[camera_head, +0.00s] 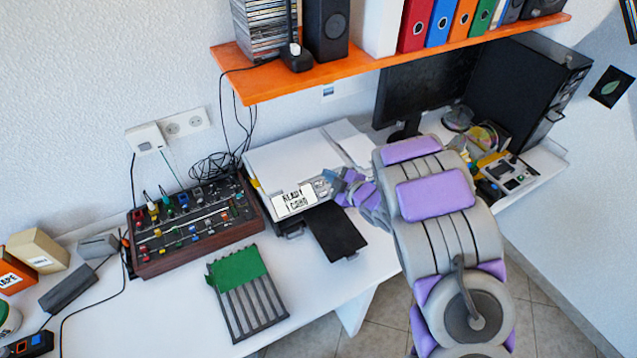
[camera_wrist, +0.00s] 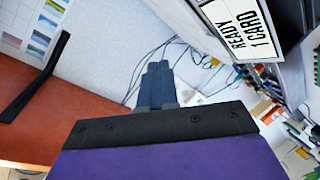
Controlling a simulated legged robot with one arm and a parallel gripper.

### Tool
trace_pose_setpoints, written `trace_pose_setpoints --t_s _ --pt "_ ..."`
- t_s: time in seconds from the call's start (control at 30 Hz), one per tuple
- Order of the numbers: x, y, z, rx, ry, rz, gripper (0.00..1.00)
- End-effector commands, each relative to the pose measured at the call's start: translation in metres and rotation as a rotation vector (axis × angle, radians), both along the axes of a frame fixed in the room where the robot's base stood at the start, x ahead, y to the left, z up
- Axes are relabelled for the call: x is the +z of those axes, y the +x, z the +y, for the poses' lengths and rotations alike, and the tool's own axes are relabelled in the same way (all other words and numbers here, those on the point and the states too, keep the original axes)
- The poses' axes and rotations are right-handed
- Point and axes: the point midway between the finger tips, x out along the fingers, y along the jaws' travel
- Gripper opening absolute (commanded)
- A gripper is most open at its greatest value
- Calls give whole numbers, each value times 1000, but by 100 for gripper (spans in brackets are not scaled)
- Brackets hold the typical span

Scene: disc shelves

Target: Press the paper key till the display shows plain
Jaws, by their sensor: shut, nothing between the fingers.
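The white printer (camera_head: 285,160) stands on the desk, with a dark output tray (camera_head: 337,232) in front. Its display (camera_head: 293,201) reads "READY 1 CARD". In the wrist view the display (camera_wrist: 238,32) shows the same words, turned sideways at upper right. A small key panel (camera_head: 321,187) lies just right of the display in the head view; I cannot make out which key is the paper key. My gripper (camera_head: 331,176) is shut and empty, close to this panel. In the wrist view its fingers (camera_wrist: 156,84) are together; contact with a key cannot be told.
An orange shelf (camera_head: 400,55) with binders and a speaker hangs above. A monitor (camera_head: 425,85) is behind my arm. Cables lie behind the printer.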

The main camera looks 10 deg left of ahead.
Motion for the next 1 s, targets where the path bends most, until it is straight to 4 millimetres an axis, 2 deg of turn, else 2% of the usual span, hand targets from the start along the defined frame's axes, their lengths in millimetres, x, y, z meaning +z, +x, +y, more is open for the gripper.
trace_pose_setpoints --t_s 0.47,0.67,1.0 --pt "-6 3 1 -3 0 2 0" --pt "-23 10 6 -3 0 2 0" --pt "-63 27 18 -2 -3 2 0"
